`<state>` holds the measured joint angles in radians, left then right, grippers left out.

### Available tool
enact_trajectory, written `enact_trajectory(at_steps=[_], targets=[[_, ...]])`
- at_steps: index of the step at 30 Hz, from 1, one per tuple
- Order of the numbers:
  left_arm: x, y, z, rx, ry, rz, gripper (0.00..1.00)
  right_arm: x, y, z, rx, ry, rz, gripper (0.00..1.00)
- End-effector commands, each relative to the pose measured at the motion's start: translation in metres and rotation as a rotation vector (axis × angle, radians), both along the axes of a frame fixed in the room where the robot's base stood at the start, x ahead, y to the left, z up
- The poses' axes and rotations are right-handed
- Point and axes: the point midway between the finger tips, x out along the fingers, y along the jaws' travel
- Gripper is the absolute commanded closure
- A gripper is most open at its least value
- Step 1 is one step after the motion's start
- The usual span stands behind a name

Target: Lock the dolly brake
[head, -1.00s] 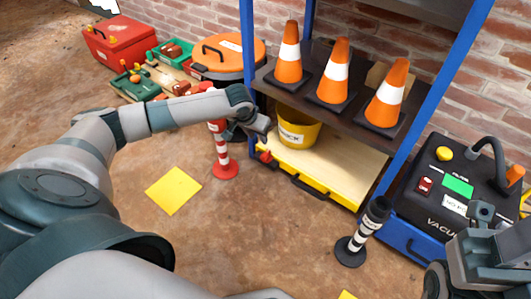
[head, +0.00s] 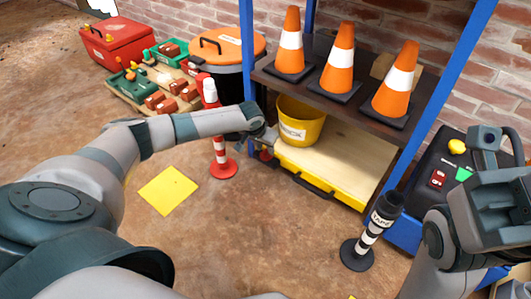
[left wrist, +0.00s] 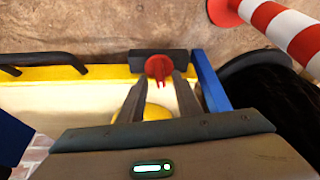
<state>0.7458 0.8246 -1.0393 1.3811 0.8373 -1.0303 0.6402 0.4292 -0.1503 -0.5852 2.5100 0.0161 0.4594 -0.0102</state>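The dolly (head: 345,172) is a low platform with a pale wooden top and yellow edge, under the shelf. A yellow bucket (head: 302,131) stands on it. The red brake knob (head: 266,155) is at its front left corner. In the left wrist view the red knob (left wrist: 158,68) lies on a dark block, just at my fingertips. My left gripper (head: 270,138) is at that corner; its fingers (left wrist: 159,80) are apart, either side of the knob, with no clear contact. My right gripper (head: 500,205) is at the right edge; its fingers are not clear.
A blue-posted shelf holds orange cones (head: 342,60) above the dolly. A red-white post (head: 220,155) stands close to my left forearm. The floor in front is mostly clear.

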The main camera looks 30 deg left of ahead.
Motion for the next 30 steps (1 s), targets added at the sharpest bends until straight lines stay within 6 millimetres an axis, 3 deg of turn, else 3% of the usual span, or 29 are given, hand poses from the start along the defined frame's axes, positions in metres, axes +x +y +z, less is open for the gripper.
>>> enact_trajectory(at_steps=[4,14,15,19,30], targets=[[0.0041,0.0004,-0.0094,0.0,-0.001,0.0,0.69,-0.0049,-0.0002,-0.0018,0.006,-0.021,0.011,0.54],[0.0049,0.0003,-0.0103,0.0,-0.001,-0.001,0.69,-0.006,-0.0002,-0.0008,0.008,-0.025,0.014,0.54],[0.0049,0.0002,-0.0103,0.0,-0.001,-0.001,0.71,-0.006,-0.0002,-0.0009,0.008,-0.025,0.014,0.54],[0.0048,0.0003,-0.0103,0.0,-0.001,-0.001,1.0,-0.006,-0.0002,-0.0009,0.008,-0.025,0.014,0.54],[0.0045,-0.0003,-0.0092,-0.001,0.0,0.004,1.0,-0.0054,-0.0001,0.0034,0.008,-0.023,0.011,0.54]])
